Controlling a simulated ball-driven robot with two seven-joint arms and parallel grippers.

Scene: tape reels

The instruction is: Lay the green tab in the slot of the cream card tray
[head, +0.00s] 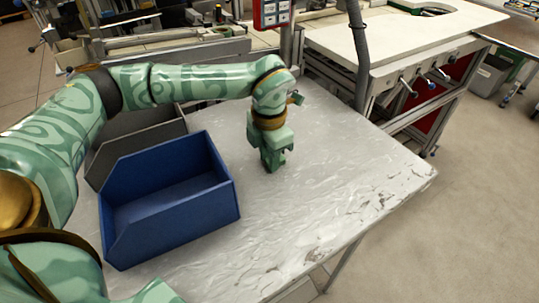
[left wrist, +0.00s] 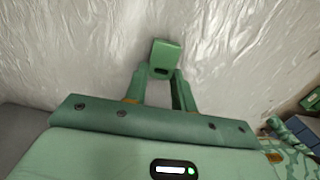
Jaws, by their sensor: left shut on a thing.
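My left gripper (head: 273,163) points down over the grey-white table, right of the blue bin. In the left wrist view my left gripper (left wrist: 161,76) is shut on the green tab (left wrist: 166,53), a small green block that sticks out past the fingertips. In the head view the tab is hard to tell from the green fingers. I cannot tell whether it touches the table. The cream card tray does not show in either view. My right gripper is not in view.
A blue open-front bin (head: 222,198) stands on the table (head: 340,185) left of the gripper. A dark grey bin (head: 100,165) stands behind it. The table right of and in front of the gripper is clear. A cream-topped bench (head: 400,42) stands beyond the back edge.

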